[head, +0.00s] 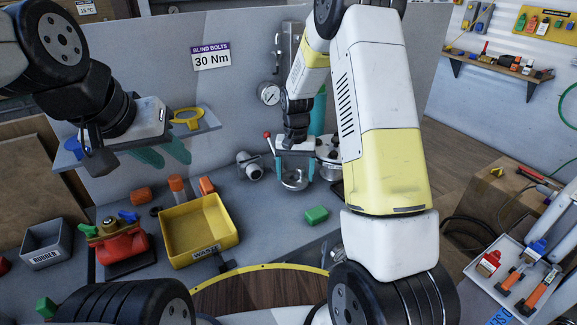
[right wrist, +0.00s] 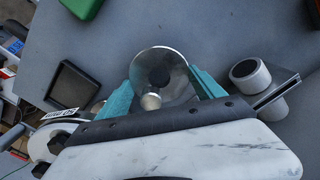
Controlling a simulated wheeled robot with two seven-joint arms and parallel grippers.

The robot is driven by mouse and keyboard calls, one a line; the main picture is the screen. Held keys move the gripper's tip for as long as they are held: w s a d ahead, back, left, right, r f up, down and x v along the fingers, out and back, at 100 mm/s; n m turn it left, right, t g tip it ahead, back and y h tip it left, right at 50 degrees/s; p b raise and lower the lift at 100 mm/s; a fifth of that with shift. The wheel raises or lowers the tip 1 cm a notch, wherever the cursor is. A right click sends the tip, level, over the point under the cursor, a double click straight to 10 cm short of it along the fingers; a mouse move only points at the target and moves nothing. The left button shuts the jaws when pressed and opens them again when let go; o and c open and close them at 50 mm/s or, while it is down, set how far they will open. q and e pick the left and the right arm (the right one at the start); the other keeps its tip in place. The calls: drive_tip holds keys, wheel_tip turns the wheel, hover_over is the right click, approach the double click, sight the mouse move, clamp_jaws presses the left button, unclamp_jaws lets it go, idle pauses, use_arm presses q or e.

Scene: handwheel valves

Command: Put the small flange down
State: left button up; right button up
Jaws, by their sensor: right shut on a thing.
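The small flange (head: 293,182), a round silvery metal piece, is between the teal fingers of my right gripper (head: 295,172). The right wrist view shows the flange (right wrist: 142,72) as a bright disc with a dark middle, gripped on both sides by the fingers (right wrist: 165,88). It is above or at the grey bench top; I cannot tell whether it touches. My left gripper (head: 163,154) hangs at the left in front of the back panel, its teal fingers apart with nothing between them.
A grey pipe fitting (head: 250,166) stands left of the flange and also shows in the right wrist view (right wrist: 249,75). A metal flanged part (head: 328,158) stands close on the right. A green block (head: 316,215) and yellow waste bin (head: 199,231) are nearer. Bare bench (head: 262,208) lies between.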

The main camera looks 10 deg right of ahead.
sight(295, 177)
drive_tip(key=shift+f, duration=1.1)
drive_tip(key=shift+f, duration=0.15)
drive_tip(key=o, duration=2)
wheel_tip(295, 177, up, 12)
drive_tip(key=s+d+r+n+t+y, duration=0.1)
drive_tip(key=s+d+r+t+y, duration=0.15)
drive_tip(key=s+r, duration=0.95)
drive_tip(key=s+r+n+t, duration=0.2)
drive_tip(key=s+r, duration=0.3)
drive_tip(key=s, duration=0.9)
drive_tip(key=shift+a+t, duration=0.15)
drive_tip(key=shift+t, duration=0.7)
